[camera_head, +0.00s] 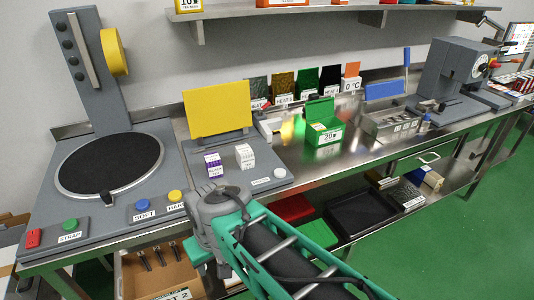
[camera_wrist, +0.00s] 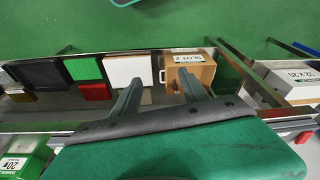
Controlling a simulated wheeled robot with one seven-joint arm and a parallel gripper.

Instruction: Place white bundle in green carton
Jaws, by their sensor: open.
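The white bundle (camera_head: 245,156) stands on a grey plate in front of an upright yellow panel in the head view. A purple-and-white bundle (camera_head: 213,165) stands just left of it. The green carton (camera_head: 326,132), labelled 20, stands to the right on the steel bench with its lid raised. A green box marked 20 also shows at the lower left of the wrist view (camera_wrist: 37,158). My gripper (camera_wrist: 160,88) is open and empty in the wrist view, its two fingers apart over the bench edge. In the head view my arm is in front of the bench, and the fingers are hidden.
A grey machine with a round black plate (camera_head: 110,162) fills the left of the bench. A blue-panelled station (camera_head: 384,90) stands right of the carton. Red, green and black trays (camera_head: 362,213) lie on the lower shelf. A shelf (camera_head: 330,9) runs above the bench.

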